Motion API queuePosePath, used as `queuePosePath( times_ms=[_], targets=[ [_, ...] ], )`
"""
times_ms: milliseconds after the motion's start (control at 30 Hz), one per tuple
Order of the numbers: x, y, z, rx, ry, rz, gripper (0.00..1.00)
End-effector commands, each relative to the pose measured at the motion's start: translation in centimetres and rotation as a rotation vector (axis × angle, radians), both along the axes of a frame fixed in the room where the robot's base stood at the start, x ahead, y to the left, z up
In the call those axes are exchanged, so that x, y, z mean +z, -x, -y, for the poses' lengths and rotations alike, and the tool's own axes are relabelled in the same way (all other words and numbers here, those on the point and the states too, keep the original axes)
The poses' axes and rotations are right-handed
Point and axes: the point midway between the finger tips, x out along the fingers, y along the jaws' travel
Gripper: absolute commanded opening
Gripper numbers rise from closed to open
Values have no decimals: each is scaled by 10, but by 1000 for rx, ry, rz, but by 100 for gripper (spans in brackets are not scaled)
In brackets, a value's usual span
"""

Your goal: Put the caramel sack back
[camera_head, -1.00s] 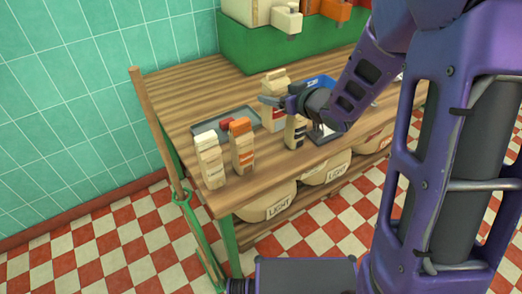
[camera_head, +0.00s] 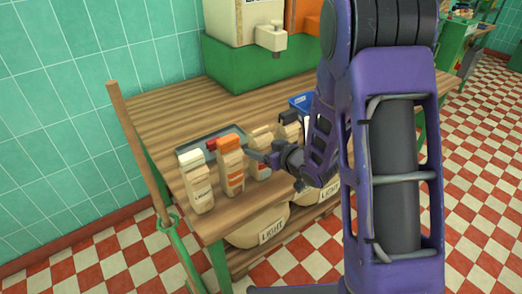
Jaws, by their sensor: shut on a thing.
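Another tan bag (camera_head: 288,130) is behind my wrist, partly hidden.
A white-topped bag (camera_head: 196,182) stands at the table's left front. A grey tray (camera_head: 210,145) lies behind the bags. A blue bin (camera_head: 300,101) is further right. A wooden pole (camera_head: 135,145) leans at the left edge. Large sacks marked LIGHT (camera_head: 262,230) are below. The left back tabletop is bare.

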Motion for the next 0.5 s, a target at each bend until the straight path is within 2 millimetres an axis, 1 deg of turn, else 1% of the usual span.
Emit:
queuePosePath(
  times_ms=[200, 333, 367, 400, 500],
  targets=[
    [0, 0, 0, 0, 0, 2, 0],
    [-4, 0, 0, 0, 0, 2, 0],
    [-3, 0, 0, 0, 0, 2, 76],
    [-2, 0, 0, 0, 0, 1, 83],
    [-2, 0, 0, 0, 0, 1, 100]
  ],
)
